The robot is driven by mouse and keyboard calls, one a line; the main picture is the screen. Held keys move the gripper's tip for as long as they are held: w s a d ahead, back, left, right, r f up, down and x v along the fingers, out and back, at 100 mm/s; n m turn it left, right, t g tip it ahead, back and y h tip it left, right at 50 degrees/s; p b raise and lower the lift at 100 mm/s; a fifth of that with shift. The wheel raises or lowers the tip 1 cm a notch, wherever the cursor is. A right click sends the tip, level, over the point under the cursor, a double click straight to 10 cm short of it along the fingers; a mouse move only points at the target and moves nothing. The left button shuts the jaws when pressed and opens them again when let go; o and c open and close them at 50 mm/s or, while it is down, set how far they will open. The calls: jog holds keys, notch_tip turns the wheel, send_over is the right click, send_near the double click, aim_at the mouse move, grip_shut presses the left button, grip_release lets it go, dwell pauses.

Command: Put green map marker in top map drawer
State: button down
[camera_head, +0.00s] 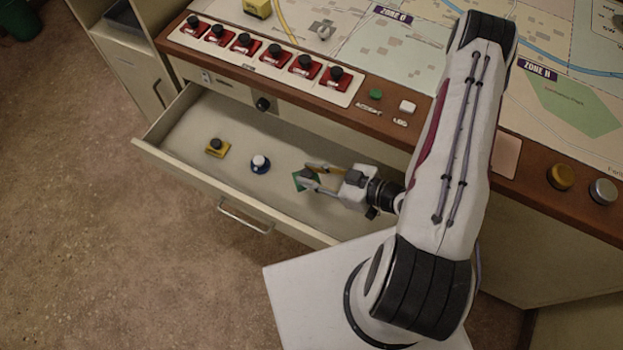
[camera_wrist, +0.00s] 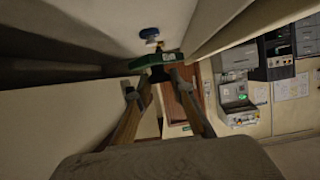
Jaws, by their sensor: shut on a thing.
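The green map marker (camera_head: 299,182) is a small green piece with a dark knob, inside the open top map drawer (camera_head: 180,127). My gripper (camera_head: 309,177) is shut on the marker, low in the drawer toward its right side. Whether the marker touches the drawer floor I cannot tell. In the wrist view the green marker (camera_wrist: 150,62) sits at the tips of my gripper (camera_wrist: 158,80), which partly hide it.
The blue one also shows in the wrist view (camera_wrist: 150,34). The console edge with red markers (camera_head: 262,57) overhangs the drawer's back.

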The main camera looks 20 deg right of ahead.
jog(key=shift+f, duration=0.1)
dwell(0.3)
jog(key=shift+f, duration=1.75)
jog(key=shift+f, duration=0.6)
jog(key=c, duration=1.8)
grip_release()
jog(key=shift+o, duration=0.2)
jog(key=shift+r, duration=0.15)
jog(key=shift+s+d+r, duration=0.1)
jog(key=shift+r, duration=0.4)
jog(key=v, duration=1.1)
jog(key=shift+s+d+r, duration=0.2)
jog(key=shift+s, duration=0.05)
